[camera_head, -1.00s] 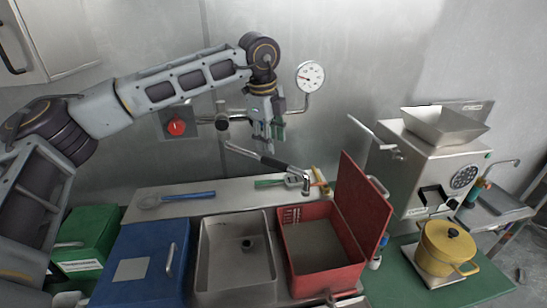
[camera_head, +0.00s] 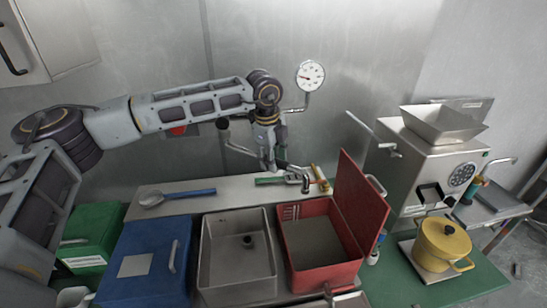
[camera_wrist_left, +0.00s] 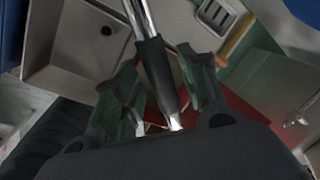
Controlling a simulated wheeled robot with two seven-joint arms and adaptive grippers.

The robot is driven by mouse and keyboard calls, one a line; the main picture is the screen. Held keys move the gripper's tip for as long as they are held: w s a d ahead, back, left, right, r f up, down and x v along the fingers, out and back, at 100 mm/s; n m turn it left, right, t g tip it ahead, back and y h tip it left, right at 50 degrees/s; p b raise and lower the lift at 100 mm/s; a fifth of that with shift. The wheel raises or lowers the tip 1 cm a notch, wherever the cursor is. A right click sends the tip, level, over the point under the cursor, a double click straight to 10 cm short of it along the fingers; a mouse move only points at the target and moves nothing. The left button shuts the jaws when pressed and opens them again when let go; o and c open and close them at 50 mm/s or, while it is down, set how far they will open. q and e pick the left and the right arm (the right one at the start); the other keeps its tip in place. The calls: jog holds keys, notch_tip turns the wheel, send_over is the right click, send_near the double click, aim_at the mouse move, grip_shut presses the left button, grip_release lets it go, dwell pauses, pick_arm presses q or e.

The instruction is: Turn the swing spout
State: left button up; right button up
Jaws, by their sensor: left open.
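The swing spout (camera_head: 238,149) is a thin metal pipe that runs from the wall tap out to the right and ends in a down-turned tip (camera_head: 305,183). My left gripper (camera_head: 271,165) points down at the middle of the spout, by its black sleeve. In the left wrist view the black sleeve (camera_wrist_left: 157,72) lies between the two green-padded fingers of my left gripper (camera_wrist_left: 162,85), which are open, with gaps visible on both sides. My left gripper hides part of the spout in the head view. My right gripper is not in view.
A steel sink (camera_head: 235,277) and an open red box (camera_head: 318,265) with its lid raised stand below. A blue-handled ladle (camera_head: 188,194) lies on the shelf behind. A gauge (camera_head: 310,75) on a bent pipe is right of my arm. The grinder (camera_head: 430,160) stands at right.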

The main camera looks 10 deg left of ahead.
pick_arm(q)
grip_shut()
